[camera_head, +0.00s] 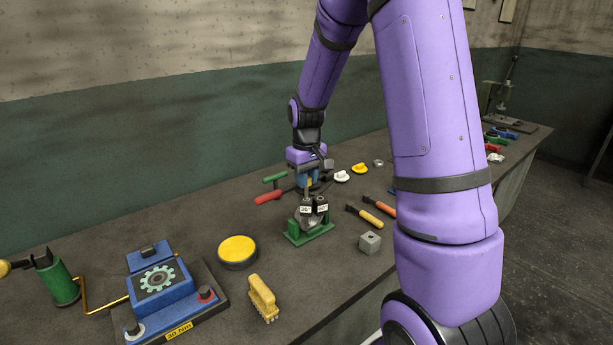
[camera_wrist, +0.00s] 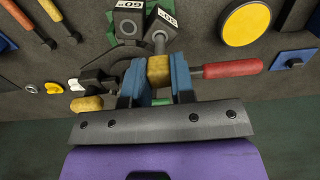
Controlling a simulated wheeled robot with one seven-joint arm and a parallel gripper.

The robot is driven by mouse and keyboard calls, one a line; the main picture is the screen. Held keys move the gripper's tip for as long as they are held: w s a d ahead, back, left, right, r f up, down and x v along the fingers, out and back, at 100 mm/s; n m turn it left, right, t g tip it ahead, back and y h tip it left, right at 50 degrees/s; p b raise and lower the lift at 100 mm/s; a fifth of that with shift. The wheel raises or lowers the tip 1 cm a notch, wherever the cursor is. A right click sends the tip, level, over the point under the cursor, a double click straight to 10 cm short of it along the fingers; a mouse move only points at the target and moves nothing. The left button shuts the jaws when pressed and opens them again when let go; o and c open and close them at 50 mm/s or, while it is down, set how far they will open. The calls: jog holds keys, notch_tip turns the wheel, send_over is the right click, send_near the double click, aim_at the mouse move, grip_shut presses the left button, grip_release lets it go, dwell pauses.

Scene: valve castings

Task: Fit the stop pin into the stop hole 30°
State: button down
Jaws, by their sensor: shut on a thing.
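My gripper (camera_wrist: 165,75) is shut on the stop pin, with its blue fingers on both sides of the pin's yellow head (camera_wrist: 158,70). The pin's grey shank (camera_wrist: 159,44) points at the dark block labelled 30° (camera_wrist: 162,19) in the wrist view. The shank's tip is not clear, so I cannot tell whether it is in a hole. A second dark block labelled 60° (camera_wrist: 128,20) stands beside it. In the head view my gripper (camera_head: 309,182) is just above these blocks, which sit on a green fixture (camera_head: 310,235).
Red (camera_head: 268,197) and green handles (camera_head: 274,178) lie close to the gripper's left. A yellow disc (camera_head: 237,250), brush (camera_head: 262,297) and blue 30 Nm device (camera_head: 160,285) are nearer left. A grey cube (camera_head: 370,242) and yellow-handled tool (camera_head: 370,217) lie right.

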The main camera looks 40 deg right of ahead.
aim_at(307, 199)
jog(key=shift+f, duration=0.5)
jog(key=shift+f, duration=0.45)
jog(key=shift+f, duration=1.25)
jog(key=c, duration=0.9)
grip_release()
notch_tip(307, 199, up, 10)
jog(key=shift+r, duration=0.45)
